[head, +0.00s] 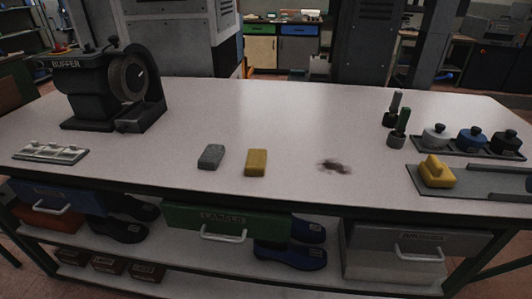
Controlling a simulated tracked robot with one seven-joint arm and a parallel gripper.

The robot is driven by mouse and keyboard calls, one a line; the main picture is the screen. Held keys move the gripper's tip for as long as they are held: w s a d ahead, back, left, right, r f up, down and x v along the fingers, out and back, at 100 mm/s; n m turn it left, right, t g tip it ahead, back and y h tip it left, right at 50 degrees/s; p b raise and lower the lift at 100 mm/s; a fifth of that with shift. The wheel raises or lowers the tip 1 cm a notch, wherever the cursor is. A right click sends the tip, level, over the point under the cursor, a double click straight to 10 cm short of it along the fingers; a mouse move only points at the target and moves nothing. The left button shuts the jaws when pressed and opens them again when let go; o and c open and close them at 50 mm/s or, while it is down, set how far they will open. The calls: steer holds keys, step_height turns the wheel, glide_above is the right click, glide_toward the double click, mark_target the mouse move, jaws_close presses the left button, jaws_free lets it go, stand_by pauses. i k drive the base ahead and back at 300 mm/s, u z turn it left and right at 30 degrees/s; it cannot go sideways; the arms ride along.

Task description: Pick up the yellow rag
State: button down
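A flat yellow rectangular piece, which looks like the folded yellow rag (256,162), lies on the light worktop near its front edge, left of the middle. A similar grey piece (211,157) lies just to its left, with a small gap between them. A second yellow thing, a block with a raised grip on top (437,173), sits at the left end of a grey tray on the right. Nothing covers the flat yellow piece. My gripper is not in view.
A dark smudge (335,166) marks the worktop (270,120) right of the yellow piece. The middle is clear.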

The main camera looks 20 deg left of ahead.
mark_target(256, 161)
steer(key=z, duration=1.6)
steer(key=i, duration=0.1)
steer(key=u, duration=3.05)
steer(key=k, duration=0.85)
steer(key=u, duration=0.25)
steer(key=i, duration=0.85)
steer(key=z, duration=0.15)
